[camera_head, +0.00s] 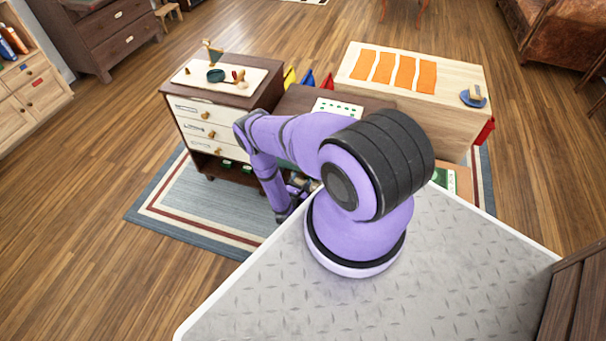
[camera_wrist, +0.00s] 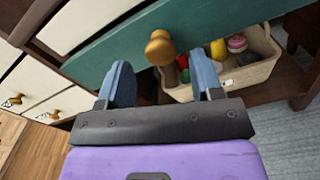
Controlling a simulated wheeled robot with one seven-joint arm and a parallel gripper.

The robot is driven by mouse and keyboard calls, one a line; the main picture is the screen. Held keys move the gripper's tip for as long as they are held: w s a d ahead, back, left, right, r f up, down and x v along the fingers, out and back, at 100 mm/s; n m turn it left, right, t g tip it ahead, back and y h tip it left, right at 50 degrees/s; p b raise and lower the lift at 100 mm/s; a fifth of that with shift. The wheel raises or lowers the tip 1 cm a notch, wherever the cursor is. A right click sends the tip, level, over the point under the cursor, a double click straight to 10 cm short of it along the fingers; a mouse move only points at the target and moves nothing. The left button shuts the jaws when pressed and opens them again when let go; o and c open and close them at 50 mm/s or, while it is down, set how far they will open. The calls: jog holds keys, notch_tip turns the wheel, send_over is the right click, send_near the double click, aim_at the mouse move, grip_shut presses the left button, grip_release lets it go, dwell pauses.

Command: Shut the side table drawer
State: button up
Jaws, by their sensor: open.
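In the wrist view a teal drawer front (camera_wrist: 205,28) slants across the picture, with a round brass knob (camera_wrist: 160,47) on it. My gripper (camera_wrist: 166,80) is open and empty, its two blue fingers pointing at the drawer front. The knob lies just beyond the fingertips, roughly between them; whether they touch the front I cannot tell. In the head view the dark side table (camera_head: 296,100) stands beyond my arm, which hides most of its front. How far the drawer stands out is hidden there.
A beige bin (camera_wrist: 250,72) of colourful toys sits below the drawer front. A dresser (camera_head: 200,118) with white drawers and brass knobs stands to the left. A pale wooden table (camera_head: 440,108) with orange strips (camera_head: 400,73) stands to the right. A blue-grey rug (camera_head: 165,215) lies in front.

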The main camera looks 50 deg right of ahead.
aim_at(304, 175)
jog(key=shift+x, duration=2.05)
jog(key=shift+s, duration=0.1)
grip_shut()
jog(key=shift+x, duration=2.45)
grip_release()
jog(key=shift+d+r, duration=0.1)
jog(key=shift+w+r, duration=0.1)
jog(key=shift+w, duration=0.2)
jog(key=v, duration=1.1)
jog(key=shift+s+f, duration=0.2)
jog(key=shift+s, duration=0.1)
